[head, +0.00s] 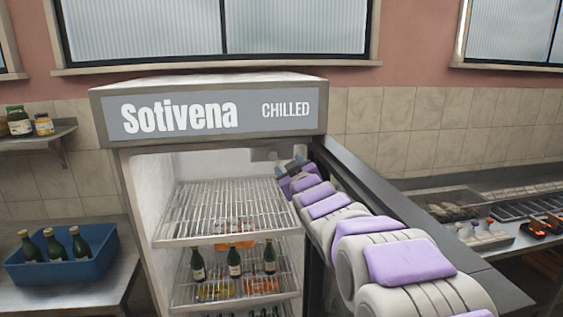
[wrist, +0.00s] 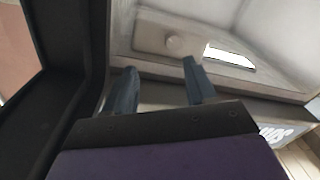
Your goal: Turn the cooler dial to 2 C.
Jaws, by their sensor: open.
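The cooler (head: 215,82) stands with its door (head: 375,190) swung open on the right. A small, pale round dial (wrist: 173,42) sits on a pale panel inside the cooler, in the wrist view. Its markings and setting are too small to read. In the head view the panel (head: 262,154) shows at the upper right of the interior, and I cannot make out the dial clearly. My gripper (wrist: 158,80) is open and empty, with its two dark fingers apart and pointing toward the dial. The dial appears beyond the fingertips, between their lines. In the head view my gripper (head: 287,168) is at the upper right opening.
Wire shelves (head: 225,210) fill the cooler below my gripper, with several bottles and packs on the lower one. The open door runs close along the right of my arm. A blue crate of bottles (head: 62,268) stands left; a grill counter (head: 490,215) is right.

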